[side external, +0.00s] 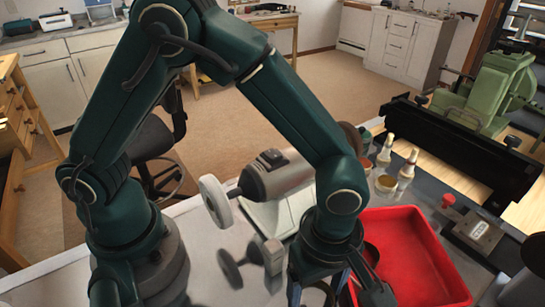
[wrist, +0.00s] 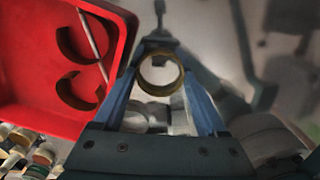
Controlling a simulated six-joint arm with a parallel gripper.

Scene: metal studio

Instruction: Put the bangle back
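The bangle is a gold-brown ring (wrist: 177,86) in the wrist view, its opening facing the camera. My gripper (wrist: 160,62) has two blue fingers, one at each side of the bangle, and appears shut on it. In the side view the gripper (side external: 332,290) points down left of the red tray, its fingertips cut off by the bottom edge. The red tray (side external: 430,268) has low walls; it also shows at the upper left of the wrist view (wrist: 28,75). Two dark curved ring shapes (wrist: 80,90) and a thin pale rod (wrist: 92,38) lie in it.
A grey polishing motor (side external: 275,175) with a pale wheel (side external: 216,201) stands behind and left of my gripper. Small bottles (side external: 405,172) stand behind the tray. A black-and-green machine (side external: 490,95) and a small red-knobbed device (side external: 475,228) are at the right.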

